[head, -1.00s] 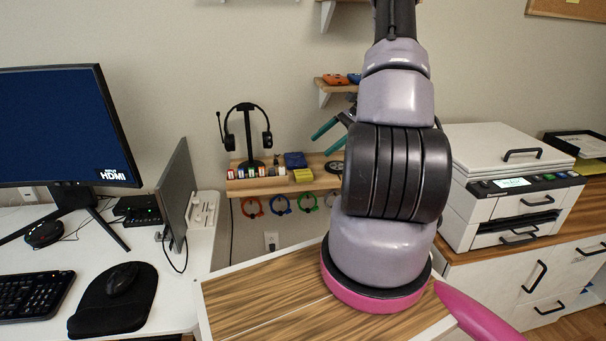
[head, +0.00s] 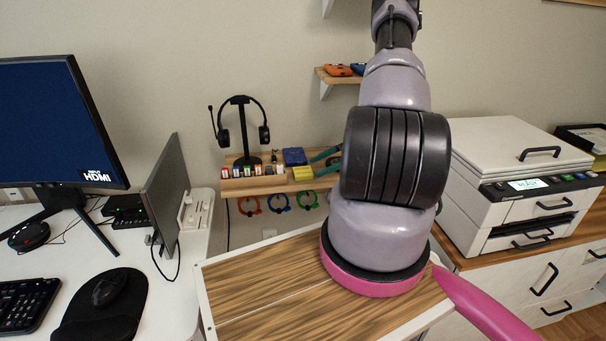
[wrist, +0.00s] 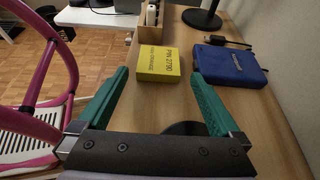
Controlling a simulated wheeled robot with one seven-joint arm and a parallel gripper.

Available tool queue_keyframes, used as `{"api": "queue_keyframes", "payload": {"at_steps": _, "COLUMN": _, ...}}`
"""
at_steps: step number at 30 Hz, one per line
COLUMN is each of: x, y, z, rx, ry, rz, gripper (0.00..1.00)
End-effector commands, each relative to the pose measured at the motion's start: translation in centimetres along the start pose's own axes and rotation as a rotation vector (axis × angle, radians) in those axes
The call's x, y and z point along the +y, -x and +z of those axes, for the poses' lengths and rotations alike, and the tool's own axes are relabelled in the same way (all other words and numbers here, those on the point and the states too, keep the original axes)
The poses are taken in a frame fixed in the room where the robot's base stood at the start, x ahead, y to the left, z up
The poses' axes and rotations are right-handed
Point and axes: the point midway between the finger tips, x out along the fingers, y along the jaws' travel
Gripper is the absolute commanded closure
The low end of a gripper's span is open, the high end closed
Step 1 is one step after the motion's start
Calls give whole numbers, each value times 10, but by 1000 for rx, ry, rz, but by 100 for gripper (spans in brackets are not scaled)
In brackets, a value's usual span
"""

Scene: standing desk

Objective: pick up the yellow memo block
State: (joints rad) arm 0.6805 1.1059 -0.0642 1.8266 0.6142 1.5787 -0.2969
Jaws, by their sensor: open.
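The yellow memo block (head: 303,173) lies on the small wooden wall shelf (head: 245,186), near its right part. In the wrist view the yellow memo block (wrist: 159,64) lies flat just ahead of my gripper (wrist: 158,76), roughly centred between the two green fingers. The fingers are open and empty, with the block at or slightly beyond their tips. In the head view my gripper (head: 315,165) shows its green fingers just right of the block, pointing left; my own arm hides the rest.
A blue case (wrist: 230,64) lies right of the block, close to the right finger. A dark round object (wrist: 185,128) is partly hidden below my gripper. A headphone stand (head: 243,130) and small bottles (head: 250,171) stand further left on the shelf.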

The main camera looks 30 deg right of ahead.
Motion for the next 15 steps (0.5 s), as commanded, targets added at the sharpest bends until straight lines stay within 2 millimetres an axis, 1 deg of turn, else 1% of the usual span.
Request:
{"api": "queue_keyframes", "payload": {"at_steps": 1, "x": 1, "y": -8, "z": 2, "rx": -1, "ry": 0, "rz": 4, "gripper": 0}}
{"api": "queue_keyframes", "payload": {"at_steps": 6, "x": 2, "y": -33, "z": 7, "rx": -1, "ry": -1, "rz": 4, "gripper": 0}}
{"api": "queue_keyframes", "payload": {"at_steps": 9, "x": 2, "y": -44, "z": 7, "rx": 0, "ry": 0, "rz": 3, "gripper": 0}}
{"api": "queue_keyframes", "payload": {"at_steps": 15, "x": 2, "y": -48, "z": 7, "rx": 0, "ry": 0, "rz": 2, "gripper": 0}}
